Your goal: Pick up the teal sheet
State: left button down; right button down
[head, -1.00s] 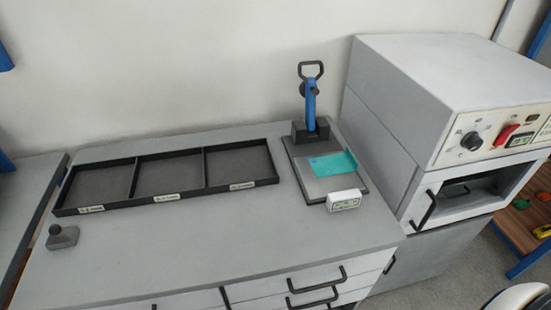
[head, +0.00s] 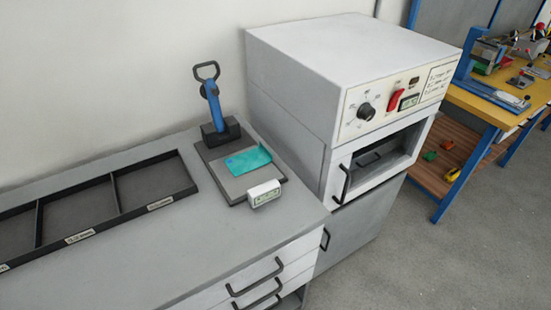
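The teal sheet (head: 249,160) lies on the dark grey plate of a small bench device (head: 226,187). The device has a blue upright lever (head: 213,105) with a black handle behind the sheet. A small white box with a display (head: 264,194) sits at the front right corner of the plate, close to the sheet. Neither of my grippers shows in the head view.
A black three-part tray (head: 120,195) lies left of the device on the grey bench (head: 210,235). A white oven-like machine (head: 350,95) with an open front stands right of the bench. A yellow workbench (head: 490,105) is at the far right. The bench front is clear.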

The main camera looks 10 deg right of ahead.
aim_at(240, 164)
jog(key=i+l, duration=0.1)
jog(key=l, duration=0.4)
jog(key=i+l+z, duration=0.15)
jog(key=l, duration=0.8)
